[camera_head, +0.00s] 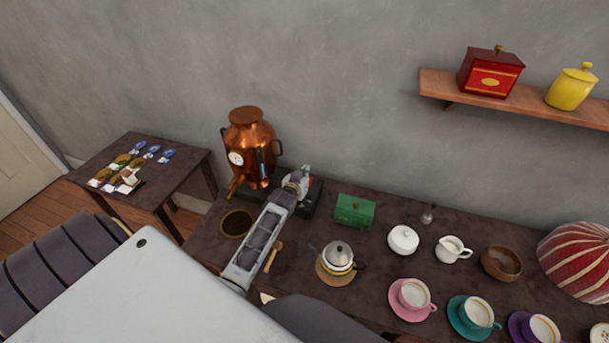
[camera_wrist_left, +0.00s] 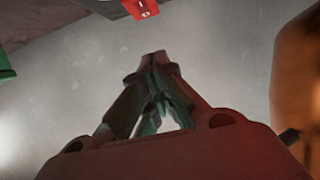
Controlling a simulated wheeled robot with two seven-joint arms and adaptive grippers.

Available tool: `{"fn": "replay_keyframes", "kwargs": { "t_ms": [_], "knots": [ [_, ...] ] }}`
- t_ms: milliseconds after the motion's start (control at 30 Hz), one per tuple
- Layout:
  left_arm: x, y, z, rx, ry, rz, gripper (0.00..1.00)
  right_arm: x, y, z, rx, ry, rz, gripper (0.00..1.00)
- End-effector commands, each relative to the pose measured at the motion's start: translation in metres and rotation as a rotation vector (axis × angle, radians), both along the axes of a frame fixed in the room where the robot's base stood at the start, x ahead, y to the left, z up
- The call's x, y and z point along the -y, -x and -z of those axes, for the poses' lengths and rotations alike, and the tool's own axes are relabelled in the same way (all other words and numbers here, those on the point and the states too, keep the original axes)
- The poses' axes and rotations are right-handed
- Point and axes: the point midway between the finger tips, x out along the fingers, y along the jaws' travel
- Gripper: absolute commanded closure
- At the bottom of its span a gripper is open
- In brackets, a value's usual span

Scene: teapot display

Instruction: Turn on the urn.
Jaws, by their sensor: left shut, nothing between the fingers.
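The copper urn (camera_head: 248,140) stands upright at the back left of the dark table, with a round white gauge, a blue sight strip and a spout at its lower left. A dark base (camera_head: 312,206) lies beside it to the right. My left gripper (camera_head: 304,171) is shut and empty, just right of the urn, above that base. A small patch of red and white shows by its fingers; I cannot tell what it is. In the left wrist view the fingertips (camera_wrist_left: 158,56) meet before the grey wall, and the urn's copper side (camera_wrist_left: 298,75) fills the right edge. No switch is clearly visible.
A green box (camera_head: 355,210), a teapot (camera_head: 338,254) and a white lidded bowl (camera_head: 403,239) stand right of my left arm. Cups and saucers line the front right. A shelf (camera_head: 445,88) holds a red box (camera_head: 490,74) and a yellow jar (camera_head: 571,88).

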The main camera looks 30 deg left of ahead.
Motion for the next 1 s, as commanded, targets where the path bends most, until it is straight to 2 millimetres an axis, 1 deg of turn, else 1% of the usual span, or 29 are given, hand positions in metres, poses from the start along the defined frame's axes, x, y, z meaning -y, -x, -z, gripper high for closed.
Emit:
{"fn": "replay_keyframes", "kwargs": {
  "t_ms": [33, 100, 200, 367, 567, 800, 1000],
  "knots": [
    [0.000, -0.001, -0.005, 0.000, 0.000, 0.000, 1.00, 0.002, 0.000, -0.005, 0.000, 0.002, 0.001, 0.60],
    [0.000, -0.001, -0.008, 0.000, 0.000, 0.001, 1.00, 0.004, 0.000, -0.007, 0.000, 0.005, 0.001, 0.60],
    [0.003, 0.010, -0.005, -0.002, 0.001, 0.001, 1.00, 0.007, 0.000, -0.004, 0.001, 0.007, 0.001, 0.60],
    [0.006, 0.024, -0.007, 0.000, 0.001, 0.001, 1.00, 0.007, -0.001, -0.002, 0.001, 0.007, 0.001, 0.60],
    [0.010, 0.041, -0.008, -0.001, 0.001, 0.001, 1.00, 0.003, -0.003, -0.001, 0.004, 0.002, 0.000, 0.60],
    [0.015, 0.062, -0.010, -0.001, 0.001, 0.001, 1.00, -0.008, -0.003, 0.001, 0.004, -0.008, 0.000, 0.60],
    [0.019, 0.079, -0.011, -0.001, 0.000, 0.000, 1.00, -0.008, -0.003, 0.003, 0.003, -0.008, -0.001, 0.60]
  ]
}}
